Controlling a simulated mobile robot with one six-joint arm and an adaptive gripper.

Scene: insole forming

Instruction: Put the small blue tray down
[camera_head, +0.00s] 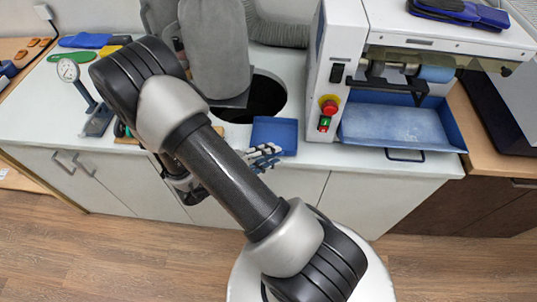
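My own arm hides most of the gripper's body. Whether the fingers are closed on the tray's rim, and whether the tray rests on the counter or is a little above it, I cannot tell.
A white machine (343,50) with a red and green switch stands right of the tray, with a larger blue tray (395,125) under its roller. A dial gauge on a stand (90,100) is at left. The round opening (262,98) lies behind the small tray.

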